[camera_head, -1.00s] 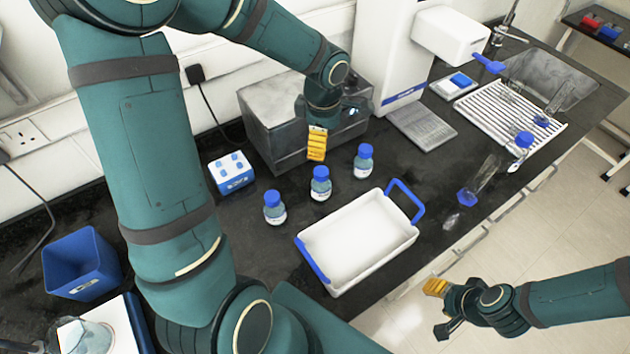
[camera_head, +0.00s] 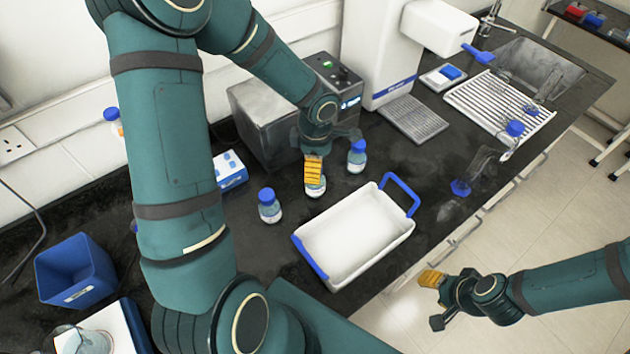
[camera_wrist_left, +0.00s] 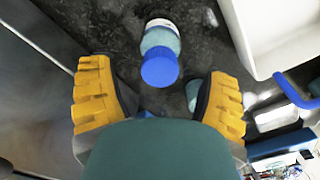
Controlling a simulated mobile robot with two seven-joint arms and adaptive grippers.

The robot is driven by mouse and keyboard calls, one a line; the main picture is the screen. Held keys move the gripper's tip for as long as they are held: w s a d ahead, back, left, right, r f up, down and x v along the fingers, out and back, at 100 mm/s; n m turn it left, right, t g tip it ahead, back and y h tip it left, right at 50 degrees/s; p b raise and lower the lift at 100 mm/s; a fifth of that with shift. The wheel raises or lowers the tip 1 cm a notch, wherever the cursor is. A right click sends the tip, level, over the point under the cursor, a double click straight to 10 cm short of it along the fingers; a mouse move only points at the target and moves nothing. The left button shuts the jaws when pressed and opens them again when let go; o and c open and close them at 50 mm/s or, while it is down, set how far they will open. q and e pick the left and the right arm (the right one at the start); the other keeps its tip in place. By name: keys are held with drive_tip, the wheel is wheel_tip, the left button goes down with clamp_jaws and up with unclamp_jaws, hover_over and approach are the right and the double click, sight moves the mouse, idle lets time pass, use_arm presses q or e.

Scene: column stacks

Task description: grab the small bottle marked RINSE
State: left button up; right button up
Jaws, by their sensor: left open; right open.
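Three small bottles with blue caps stand on the dark bench: a left one (camera_head: 269,208), a middle one (camera_head: 315,191) and a right one (camera_head: 357,158). Their labels are too small to read, so I cannot tell which says RINSE. My left gripper (camera_head: 314,168) is open and hangs at the middle bottle, hiding its cap. In the left wrist view a blue-capped bottle (camera_wrist_left: 160,52) shows ahead between the open fingers (camera_wrist_left: 158,98), and another is partly hidden by the right finger. My right gripper (camera_head: 436,300) is open and empty, away from the bench over the floor.
A white tray with blue handles (camera_head: 352,240) sits just in front of the bottles. A grey metal box (camera_head: 262,125) stands close behind my left gripper. A blue-and-white rack (camera_head: 231,170) is to the left, partly hidden by my arm. A blue bin (camera_head: 75,272) stands far left.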

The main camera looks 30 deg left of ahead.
use_arm(q)
drive_tip(key=shift+a+f, duration=0.15)
drive_tip(key=shift+f, duration=1.8)
clamp_jaws()
